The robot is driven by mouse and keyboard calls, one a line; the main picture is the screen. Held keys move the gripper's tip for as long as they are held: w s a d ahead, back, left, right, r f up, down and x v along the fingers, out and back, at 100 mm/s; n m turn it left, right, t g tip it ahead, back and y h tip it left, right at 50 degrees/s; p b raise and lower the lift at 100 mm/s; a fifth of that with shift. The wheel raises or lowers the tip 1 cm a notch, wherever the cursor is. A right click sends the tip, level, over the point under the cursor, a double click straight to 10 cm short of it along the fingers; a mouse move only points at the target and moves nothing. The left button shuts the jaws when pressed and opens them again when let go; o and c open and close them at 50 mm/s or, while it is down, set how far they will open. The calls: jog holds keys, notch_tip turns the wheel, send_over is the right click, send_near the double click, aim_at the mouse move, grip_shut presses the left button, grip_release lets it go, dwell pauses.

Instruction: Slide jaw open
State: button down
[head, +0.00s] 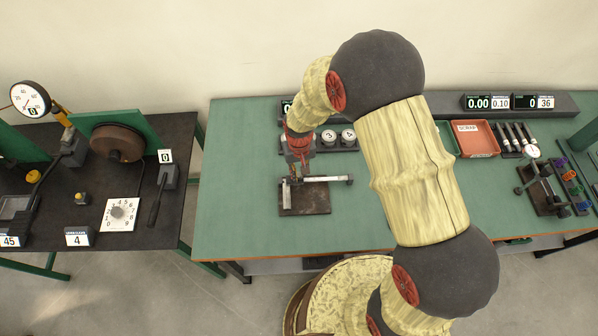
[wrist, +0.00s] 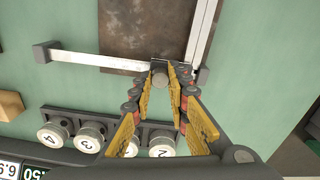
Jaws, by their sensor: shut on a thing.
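A caliper-like measuring tool lies on a dark brown plate (head: 311,201) on the green bench. Its pale beam (head: 328,180) runs right to a dark end block (head: 350,179), and pale jaws (head: 286,194) point toward the front at its left end. In the wrist view the beam (wrist: 100,60) runs left, and two pale jaw strips (wrist: 203,32) lie close side by side. My gripper (head: 300,170) is over the beam's left end. In the wrist view its yellow fingers (wrist: 160,84) are closed on a dark round knob (wrist: 159,78) near the jaws.
Several numbered round weights (wrist: 90,138) sit in a dark rack just behind the tool, close to my fingers. A red scrap tray (head: 476,139) and a dial gauge stand (head: 541,185) are farther right. The green bench (head: 240,225) is clear at the front and left.

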jog(key=d, duration=0.9)
jog(key=shift+s, duration=0.15)
jog(key=c, duration=1.7)
grip_release()
jog(key=shift+c, duration=0.2)
jog(key=shift+o, duration=0.3)
notch_tip(320, 180, up, 12)
